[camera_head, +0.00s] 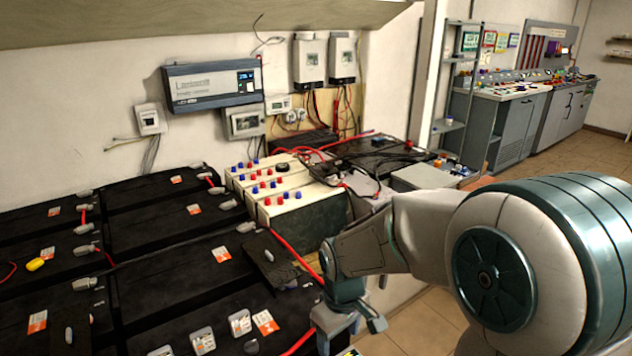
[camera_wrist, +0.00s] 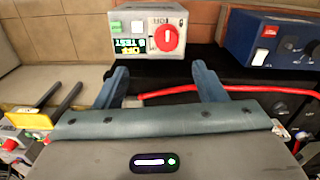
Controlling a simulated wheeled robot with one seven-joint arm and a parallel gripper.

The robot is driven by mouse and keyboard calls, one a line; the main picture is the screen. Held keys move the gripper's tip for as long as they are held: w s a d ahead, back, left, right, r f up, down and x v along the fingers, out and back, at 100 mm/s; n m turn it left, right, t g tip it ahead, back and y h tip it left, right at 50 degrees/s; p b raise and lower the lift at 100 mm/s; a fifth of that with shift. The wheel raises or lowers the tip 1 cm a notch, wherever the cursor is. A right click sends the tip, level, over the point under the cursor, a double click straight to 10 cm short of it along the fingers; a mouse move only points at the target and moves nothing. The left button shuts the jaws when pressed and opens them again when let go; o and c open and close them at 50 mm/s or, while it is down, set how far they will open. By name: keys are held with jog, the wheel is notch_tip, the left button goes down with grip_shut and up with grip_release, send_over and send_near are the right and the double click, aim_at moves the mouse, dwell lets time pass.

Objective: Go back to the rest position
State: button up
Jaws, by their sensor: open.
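My gripper (camera_head: 346,318) is at the lower middle of the head view, by the front edge of the black battery bank (camera_head: 180,285). In the wrist view its two blue fingers stand apart with nothing held between them (camera_wrist: 160,78). Beyond the fingers is a grey test box (camera_wrist: 148,32) with a red knob, a green button and a lit display. A red cable (camera_wrist: 240,89) passes behind the fingertips. My arm reaches in from the right of the head view and hides part of the floor and the bench end.
Cream-topped batteries (camera_head: 285,200) with red and blue terminals stand behind my gripper. A blue box (camera_wrist: 272,40) with knobs is at right in the wrist view. Wall units, including the inverter (camera_head: 212,83), hang at the back. Tiled floor (camera_head: 420,325) is open at lower right.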

jog(key=s+d+r+m+t+p, duration=0.1)
jog(key=s+d+r+m+p, duration=0.1)
jog(key=s+d+r+m, duration=0.2)
jog(key=s+d+r+m+t+p, duration=0.1)
jog(key=s+d+r+m+p, duration=0.2)
jog(key=s+d+r, duration=0.3)
notch_tip(320, 180, up, 5)
jog(key=shift+s+r+m+t, duration=0.1)
jog(key=shift+s+m+t, duration=0.2)
jog(key=shift+s+m, duration=0.35)
dwell(1.5)
